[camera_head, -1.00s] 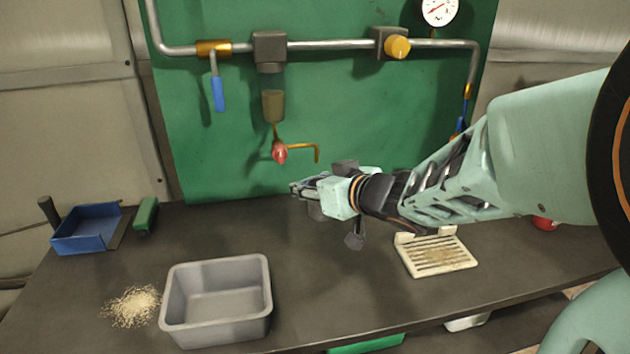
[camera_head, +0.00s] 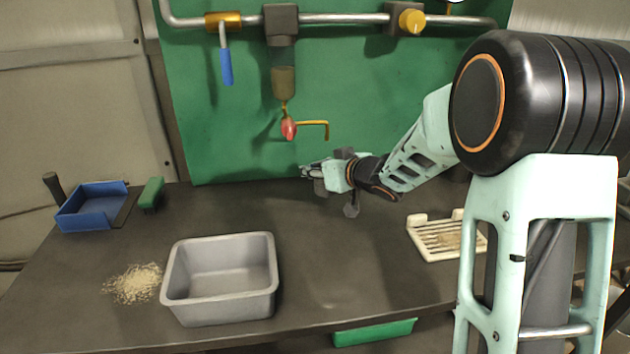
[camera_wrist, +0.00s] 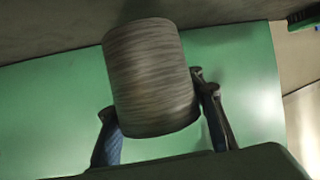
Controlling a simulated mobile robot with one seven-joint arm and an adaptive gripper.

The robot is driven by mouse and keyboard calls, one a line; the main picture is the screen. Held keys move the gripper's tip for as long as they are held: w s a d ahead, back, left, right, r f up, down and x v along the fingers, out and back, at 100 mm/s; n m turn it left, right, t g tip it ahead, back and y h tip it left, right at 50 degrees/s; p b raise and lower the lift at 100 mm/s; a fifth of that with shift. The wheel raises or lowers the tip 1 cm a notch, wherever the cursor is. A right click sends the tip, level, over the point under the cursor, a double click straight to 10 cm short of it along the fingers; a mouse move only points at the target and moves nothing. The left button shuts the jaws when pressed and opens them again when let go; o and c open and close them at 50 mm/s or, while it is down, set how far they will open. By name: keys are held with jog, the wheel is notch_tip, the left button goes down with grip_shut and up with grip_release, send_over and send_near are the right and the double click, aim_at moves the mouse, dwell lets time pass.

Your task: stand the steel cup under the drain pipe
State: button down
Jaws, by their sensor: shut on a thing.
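The steel cup (camera_wrist: 150,75) is a grey, brushed cylinder held between my two fingers in the wrist view. It looks tilted in that picture. My gripper (camera_head: 307,171) is shut on it in front of the green panel, near the back of the bench. In the head view only a small grey part of the cup (camera_head: 319,187) seems to show below the fingers. The drain pipe (camera_head: 313,123) is a thin brass tube with a down-turned end, beside a red knob (camera_head: 289,128). My gripper is below and slightly left of the pipe's end.
A grey bin (camera_head: 220,290) stands at the bench front, with pale crumbs (camera_head: 135,283) left of it. A blue dustpan (camera_head: 92,207) and green brush (camera_head: 151,193) lie at the left. A white slatted rack (camera_head: 440,242) is at the right. The bench middle is clear.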

jog(key=shift+w+f+b, duration=0.2)
jog(key=shift+f+b, duration=0.5)
jog(key=shift+f, duration=1.1)
jog(key=shift+f, duration=0.15)
jog(key=c, duration=1.2)
grip_release()
jog(key=shift+s+d+r, duration=0.1)
jog(key=shift+s+r, duration=0.05)
jog(key=shift+r, duration=0.2)
jog(key=p+v, duration=0.2)
jog(key=v, duration=0.9)
jog(key=shift+s+d, duration=0.15)
jog(key=shift+s, duration=0.15)
